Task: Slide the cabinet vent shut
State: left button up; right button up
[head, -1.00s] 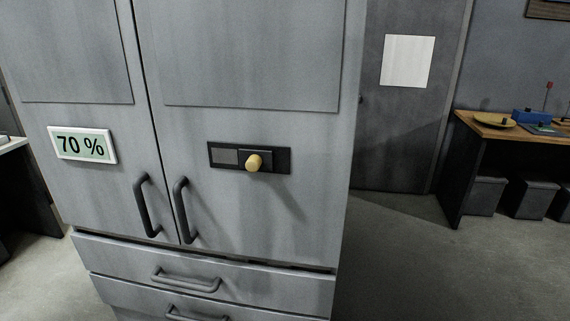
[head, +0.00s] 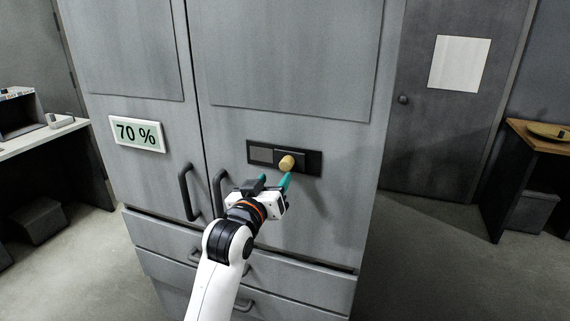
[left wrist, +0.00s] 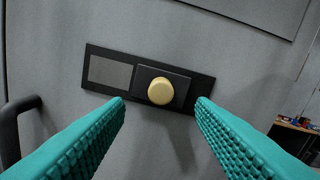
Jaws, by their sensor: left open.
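The cabinet vent (head: 314,163) is a dark horizontal plate on the right cabinet door, with a grey panel (head: 262,154) at its left part. A dark slider with a round yellow knob (head: 287,163) sits right of that panel. In the left wrist view the vent (left wrist: 205,88) looks tilted, and the knob (left wrist: 160,91) appears between the fingertips. My left gripper (head: 274,180) is open and empty, with teal fingers pointing at the vent from just below the knob. A gap between fingers and knob shows in the wrist view. My right gripper is not in view.
The grey cabinet has a "70 %" display (head: 137,134), two dark door handles (head: 186,192) and drawers below (head: 320,283). A table (head: 40,138) stands at left, a wooden-topped bench (head: 540,140) at right. A grey door (head: 440,140) is behind.

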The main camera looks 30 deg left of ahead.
aim_at(283, 166)
pick_arm(q)
jog(key=p+x, duration=0.1)
jog(key=x, duration=0.4)
jog(key=shift+w+r, duration=0.1)
jog(key=shift+w, duration=0.35)
jog(key=shift+w+a+p, duration=0.15)
jog(key=shift+w+p, duration=0.15)
jog(key=shift+w, duration=0.2)
jog(key=shift+c, duration=0.9)
jog(key=shift+a, duration=0.1)
grip_shut()
